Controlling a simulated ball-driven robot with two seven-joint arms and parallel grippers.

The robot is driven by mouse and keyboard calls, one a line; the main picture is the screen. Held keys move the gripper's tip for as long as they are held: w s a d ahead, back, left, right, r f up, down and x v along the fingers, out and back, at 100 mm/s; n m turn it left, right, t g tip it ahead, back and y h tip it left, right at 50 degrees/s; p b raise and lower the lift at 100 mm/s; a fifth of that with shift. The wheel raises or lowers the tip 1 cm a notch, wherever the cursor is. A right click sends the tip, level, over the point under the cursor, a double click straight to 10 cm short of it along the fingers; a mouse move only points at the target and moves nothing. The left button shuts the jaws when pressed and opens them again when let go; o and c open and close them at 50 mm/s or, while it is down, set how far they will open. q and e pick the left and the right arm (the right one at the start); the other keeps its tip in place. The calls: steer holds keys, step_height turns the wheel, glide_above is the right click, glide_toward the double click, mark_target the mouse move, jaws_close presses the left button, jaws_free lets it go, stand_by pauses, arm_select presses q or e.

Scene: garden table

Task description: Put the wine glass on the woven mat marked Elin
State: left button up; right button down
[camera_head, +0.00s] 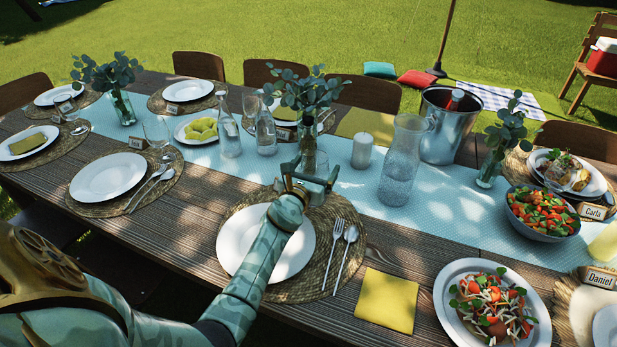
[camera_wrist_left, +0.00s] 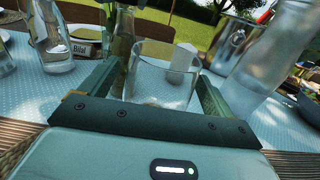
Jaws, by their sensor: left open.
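My left gripper (camera_head: 311,172) is open at the back edge of the front middle woven mat (camera_head: 333,222). In the left wrist view a clear glass (camera_wrist_left: 165,66) stands between its open fingers, with a gap visible; whether it has a stem is hidden by the gripper. In the head view this glass is mostly hidden behind the gripper. A place card (camera_head: 279,185) beside that mat is partly covered and unreadable. No card that I can read says Elin. Another woven mat (camera_head: 78,197) lies front left, its card (camera_head: 138,143) too small to read. My right gripper is out of view.
Close around the gripper stand a eucalyptus vase (camera_head: 307,128), a white candle (camera_head: 362,151), a carafe (camera_head: 402,165) and bottles (camera_head: 229,128). A white plate (camera_head: 238,240) fills the front middle mat, with a fork and spoon (camera_head: 345,255) beside it. A metal bucket (camera_head: 443,130) stands behind.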

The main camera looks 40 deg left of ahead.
arm_select(q)
steer(key=p+v, duration=0.2)
steer(key=v, duration=0.8)
steer(key=shift+s, duration=0.4)
steer(key=shift+s+d, duration=0.15)
steer(key=shift+s, duration=0.4)
